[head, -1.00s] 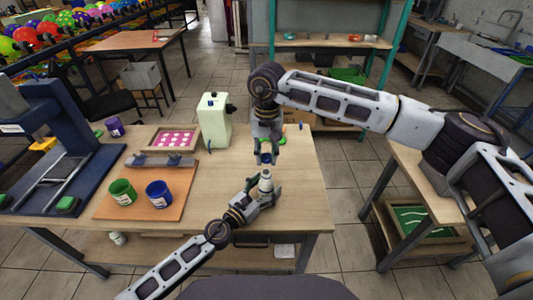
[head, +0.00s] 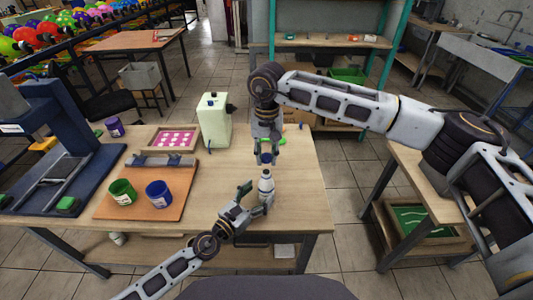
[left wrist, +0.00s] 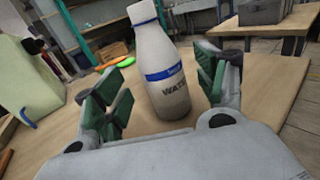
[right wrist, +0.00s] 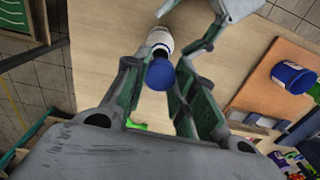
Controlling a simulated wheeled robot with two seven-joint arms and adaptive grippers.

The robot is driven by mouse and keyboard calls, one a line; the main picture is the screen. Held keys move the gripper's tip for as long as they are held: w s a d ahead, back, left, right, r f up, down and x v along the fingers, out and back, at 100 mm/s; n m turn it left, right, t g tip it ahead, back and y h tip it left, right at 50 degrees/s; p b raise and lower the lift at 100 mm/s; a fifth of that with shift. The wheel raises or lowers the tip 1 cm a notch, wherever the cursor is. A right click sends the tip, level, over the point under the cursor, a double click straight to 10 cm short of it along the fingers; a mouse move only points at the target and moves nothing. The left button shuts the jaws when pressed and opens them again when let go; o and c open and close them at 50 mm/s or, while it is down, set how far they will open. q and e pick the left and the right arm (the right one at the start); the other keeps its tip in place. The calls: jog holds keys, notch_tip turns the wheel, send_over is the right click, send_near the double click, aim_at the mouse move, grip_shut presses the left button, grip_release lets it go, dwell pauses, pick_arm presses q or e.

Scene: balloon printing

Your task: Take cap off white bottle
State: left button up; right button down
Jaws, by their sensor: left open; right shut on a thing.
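The white bottle (head: 266,188) has a blue label band and stands on the wooden table near its front right; it also shows in the left wrist view (left wrist: 165,72). The blue cap (right wrist: 160,75) is apart from the bottle, just above its neck. My right gripper (head: 266,160) is shut on the cap, pointing down. My left gripper (head: 257,196) is open, with its fingers on either side of the bottle and gaps visible in the left wrist view. The bottle's mouth is partly hidden by the cap in the right wrist view.
A pale green canister (head: 214,120) stands behind and left. A green cup (head: 122,192) and a blue cup (head: 159,194) stand on an orange board (head: 150,212) at left. A blue press (head: 60,150) fills the table's left end. Table right of the bottle is clear.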

pick_arm(q)
jog(key=shift+v, duration=3.75)
jog(key=shift+s+a, duration=0.1)
pick_arm(e)
jog(key=shift+s, duration=0.1)
